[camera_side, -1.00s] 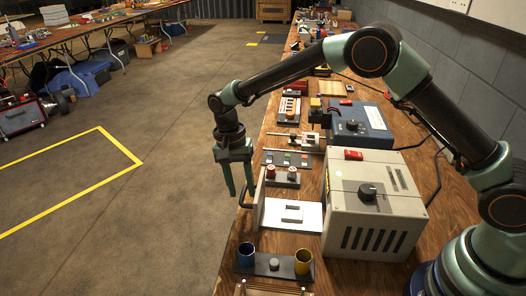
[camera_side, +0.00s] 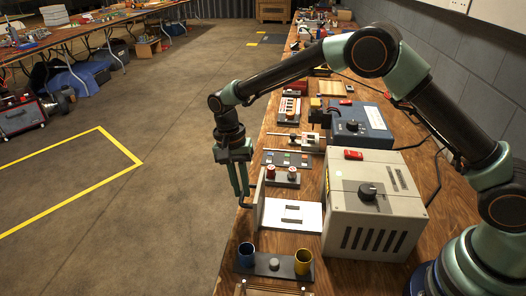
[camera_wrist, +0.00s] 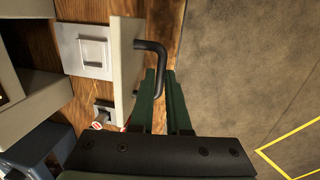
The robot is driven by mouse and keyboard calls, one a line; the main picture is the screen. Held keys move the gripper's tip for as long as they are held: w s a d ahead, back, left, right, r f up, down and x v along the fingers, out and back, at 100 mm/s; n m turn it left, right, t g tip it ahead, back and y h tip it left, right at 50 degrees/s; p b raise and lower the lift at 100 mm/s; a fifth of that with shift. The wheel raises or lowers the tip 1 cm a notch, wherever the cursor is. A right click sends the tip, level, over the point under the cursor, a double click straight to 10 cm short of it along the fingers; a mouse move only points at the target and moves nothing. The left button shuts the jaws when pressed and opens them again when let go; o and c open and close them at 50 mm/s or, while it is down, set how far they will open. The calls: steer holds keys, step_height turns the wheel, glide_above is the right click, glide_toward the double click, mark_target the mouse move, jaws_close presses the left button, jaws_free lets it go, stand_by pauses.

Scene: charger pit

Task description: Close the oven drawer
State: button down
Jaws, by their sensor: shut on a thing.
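The grey oven box (camera_side: 350,222) stands on the bench, with a dial and a red switch on top. Its white drawer (camera_side: 275,225) is pulled out to the left, its front panel (camera_side: 260,199) upright near the bench edge. A small pale plate (camera_side: 292,211) lies in the drawer. The panel's black bent handle shows in the wrist view (camera_wrist: 155,50). My gripper (camera_side: 242,190) hangs at the handle, just left of the panel, with its green fingers closed on it. In the wrist view the fingers (camera_wrist: 160,78) sit on both sides of the handle bar.
Left of the bench edge is open floor.

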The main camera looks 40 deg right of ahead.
mark_target(261, 183)
stand_by(0.8)
steer(key=shift+s+d, duration=1.75)
steer(key=c, duration=0.9)
jaws_free()
steer(key=r, duration=0.4)
steer(key=w+r, duration=0.1)
steer(key=r, duration=0.7)
steer(key=shift+w+a, duration=0.25)
steer(key=shift+w, duration=0.15)
